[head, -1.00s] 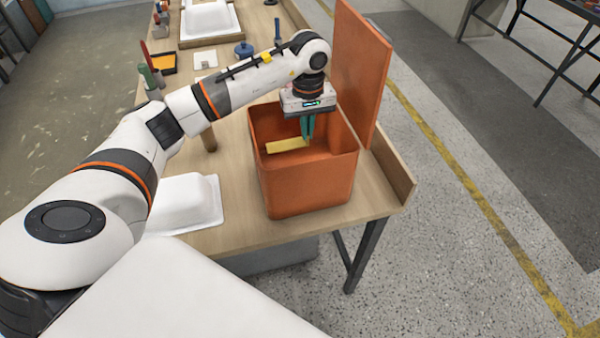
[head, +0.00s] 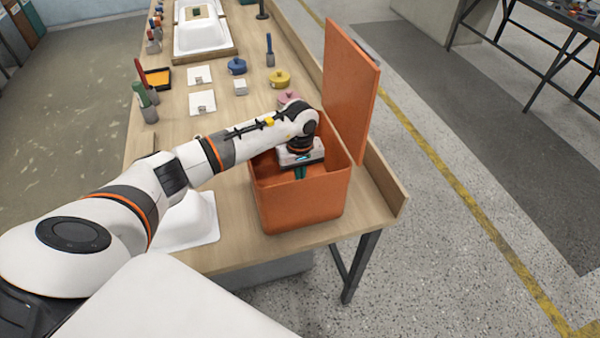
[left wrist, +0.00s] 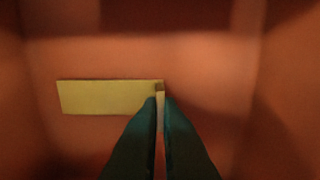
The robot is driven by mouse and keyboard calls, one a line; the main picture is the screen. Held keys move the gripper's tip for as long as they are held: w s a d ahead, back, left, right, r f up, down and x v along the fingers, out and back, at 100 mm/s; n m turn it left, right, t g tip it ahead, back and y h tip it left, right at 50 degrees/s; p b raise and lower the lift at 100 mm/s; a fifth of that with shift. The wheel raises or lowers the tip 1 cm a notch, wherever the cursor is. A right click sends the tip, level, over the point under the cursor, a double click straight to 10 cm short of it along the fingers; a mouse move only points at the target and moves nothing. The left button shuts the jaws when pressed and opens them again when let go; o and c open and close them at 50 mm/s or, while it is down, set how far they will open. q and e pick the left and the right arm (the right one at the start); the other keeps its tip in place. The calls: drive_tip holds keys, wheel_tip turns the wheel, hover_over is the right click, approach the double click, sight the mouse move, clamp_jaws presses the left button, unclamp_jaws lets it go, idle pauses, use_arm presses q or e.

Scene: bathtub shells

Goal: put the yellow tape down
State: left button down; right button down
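The yellow tape (left wrist: 105,97) shows in the left wrist view as a flat yellow strip with its long side running left to right. My left gripper (left wrist: 161,98) is at the strip's right end, with its green fingers close together and a small end of the strip between the tips. In the head view my left gripper (head: 301,173) points down inside the open orange box (head: 305,207). The box and my arm hide the tape in that view. I cannot tell whether the tape touches the box floor. My right gripper is not in view.
The box's orange lid (head: 350,90) stands up at its right. A white tub shell (head: 190,222) lies left of the box. Beyond are a yellow round pot (head: 279,77), a blue one (head: 237,65), small white cards and upright tools. The wooden table has a raised right edge (head: 392,185).

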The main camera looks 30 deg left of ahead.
use_arm(q)
drive_tip(key=c, duration=2.1)
unclamp_jaws()
drive_tip(key=shift+f, duration=0.15)
drive_tip(key=o, duration=0.5)
drive_tip(key=shift+r, duration=0.3)
wheel_tip(320, 180, up, 12)
drive_tip(key=b, duration=0.3)
drive_tip(key=shift+f, duration=0.1)
